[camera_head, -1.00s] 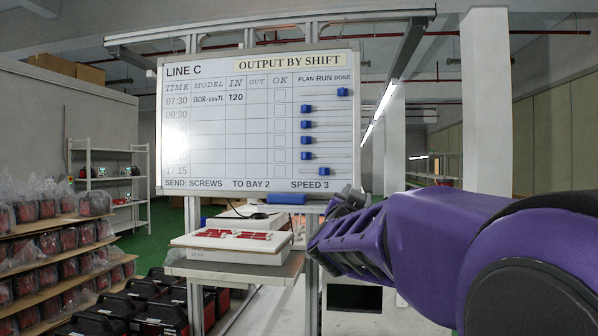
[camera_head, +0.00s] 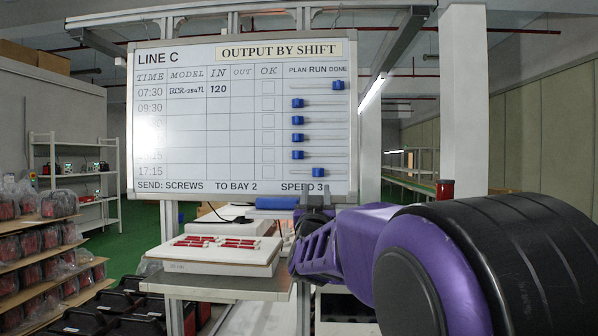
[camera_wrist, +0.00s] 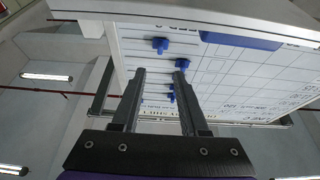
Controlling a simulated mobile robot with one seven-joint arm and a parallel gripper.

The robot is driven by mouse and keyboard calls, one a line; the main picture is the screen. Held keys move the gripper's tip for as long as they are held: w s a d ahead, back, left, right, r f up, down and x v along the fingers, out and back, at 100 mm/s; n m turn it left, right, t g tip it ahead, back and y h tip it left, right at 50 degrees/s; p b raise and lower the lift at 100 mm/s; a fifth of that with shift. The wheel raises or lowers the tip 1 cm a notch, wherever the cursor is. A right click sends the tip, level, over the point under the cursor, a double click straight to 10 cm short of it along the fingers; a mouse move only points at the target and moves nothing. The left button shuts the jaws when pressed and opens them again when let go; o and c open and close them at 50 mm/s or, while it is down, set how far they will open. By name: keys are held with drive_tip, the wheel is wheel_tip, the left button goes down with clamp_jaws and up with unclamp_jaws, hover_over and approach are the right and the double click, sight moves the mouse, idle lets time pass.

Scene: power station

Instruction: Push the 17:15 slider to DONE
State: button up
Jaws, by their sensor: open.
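The whiteboard (camera_head: 185,120) headed OUTPUT BY SHIFT fills the upper middle of the head view. The blue 17:15 slider (camera_head: 318,172) sits on the bottom track, near the middle under RUN. In the wrist view, where the board appears upside down, this slider (camera_wrist: 160,45) shows beyond the fingertips, between their lines. My gripper (camera_head: 317,192) is just below the slider in the head view, at the board's lower edge. In the wrist view my gripper (camera_wrist: 160,73) is open and empty. The gap between fingers and slider is hard to judge.
The 07:30 slider (camera_head: 338,85) is at DONE; several others, including the one directly above 17:15 (camera_head: 298,155), are at PLAN. A white box with red pieces (camera_head: 218,258) stands on the bench below.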

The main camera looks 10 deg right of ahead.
sight(318, 171)
drive_tip(key=p+x, duration=0.2)
drive_tip(key=x, duration=0.8)
drive_tip(key=shift+w+d+r, duration=0.1)
drive_tip(key=shift+w+r, duration=0.05)
drive_tip(key=shift+w, duration=0.05)
drive_tip(key=shift+c, duration=0.3)
clamp_jaws()
idle(0.8)
